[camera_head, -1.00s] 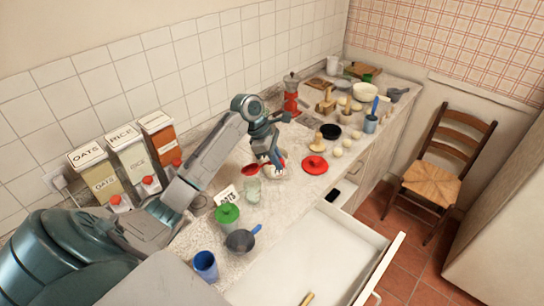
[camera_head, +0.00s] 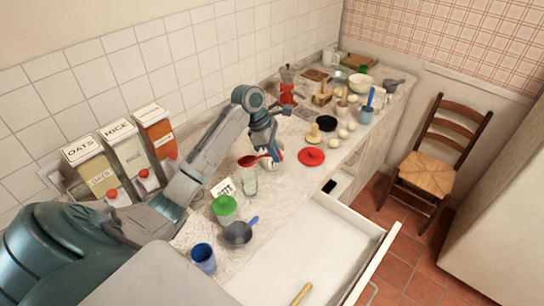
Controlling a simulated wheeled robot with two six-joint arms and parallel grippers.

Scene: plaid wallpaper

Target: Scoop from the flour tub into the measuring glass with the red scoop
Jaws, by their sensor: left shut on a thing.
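My left gripper (camera_head: 268,150) is shut on the red scoop (camera_head: 249,161) over the counter. The scoop bowl points left, just behind and above the rim of the clear measuring glass (camera_head: 249,184). I cannot tell what the scoop holds. A pale tub (camera_head: 278,164), which looks like the flour tub, stands right below the gripper and is mostly hidden by it. A red lid (camera_head: 311,157) lies on the counter to its right. My right gripper is not in view.
A card (camera_head: 222,188), a green-lidded jar (camera_head: 225,212), a grey pan (camera_head: 237,234) and a blue cup (camera_head: 203,258) stand nearer. Dispensers line the tiled wall. A moka pot (camera_head: 287,88), eggs and bowls stand farther back. An open drawer (camera_head: 373,262) juts from the counter.

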